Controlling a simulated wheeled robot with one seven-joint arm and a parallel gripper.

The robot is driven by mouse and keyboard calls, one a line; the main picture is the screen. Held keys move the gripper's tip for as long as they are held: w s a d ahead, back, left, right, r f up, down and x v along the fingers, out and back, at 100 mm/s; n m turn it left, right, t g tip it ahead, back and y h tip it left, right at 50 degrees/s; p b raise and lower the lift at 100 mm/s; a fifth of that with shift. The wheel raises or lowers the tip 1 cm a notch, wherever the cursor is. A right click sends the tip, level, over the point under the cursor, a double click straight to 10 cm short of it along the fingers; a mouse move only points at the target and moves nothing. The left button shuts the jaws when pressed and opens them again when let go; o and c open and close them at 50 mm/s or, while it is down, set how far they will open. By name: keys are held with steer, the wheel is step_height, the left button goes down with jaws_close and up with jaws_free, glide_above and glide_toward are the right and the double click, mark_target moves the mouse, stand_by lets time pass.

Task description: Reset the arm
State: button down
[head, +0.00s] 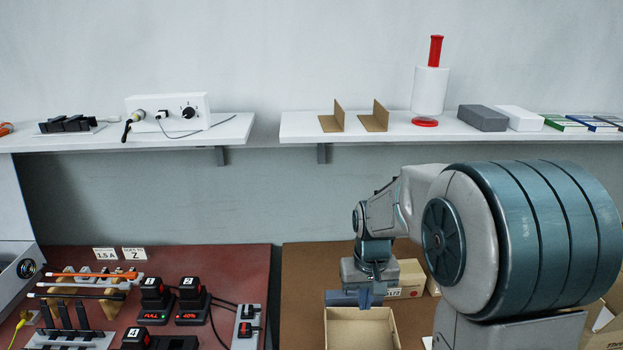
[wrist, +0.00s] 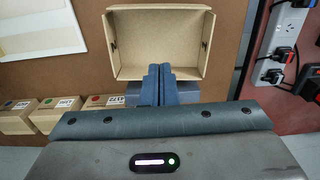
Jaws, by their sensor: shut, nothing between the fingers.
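My gripper (head: 366,298) is at the end of my arm, above the brown table on the right in the head view. Its two blue-grey fingers are together and empty, and they also show in the wrist view (wrist: 160,75). An open cardboard box (head: 361,328) lies just beyond and below the fingertips. The same box (wrist: 160,74) fills the top middle of the wrist view, and its visible inside is empty. I cannot tell whether the fingers touch its rim.
Small labelled boxes (wrist: 57,114) stand in a row beside my gripper. The red-brown table (head: 215,262) holds battery chargers (head: 190,302) and tools. A power strip (wrist: 288,35) lies on it. Wall shelves (head: 180,133) run behind. A larger open carton stands at the right edge.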

steer(key=s+r+t, duration=0.1)
steer(key=s+r, duration=0.2)
steer(key=s, duration=0.5)
steer(key=s+r+t, duration=0.1)
steer(key=s+r, duration=0.3)
steer(key=s, duration=0.3)
steer(key=shift+s+d+r+t, duration=0.2)
steer(key=shift+s+d+t, duration=0.05)
steer(key=shift+s+t, duration=0.15)
steer(key=c, duration=1.9)
jaws_free()
steer(key=shift+s, duration=0.25)
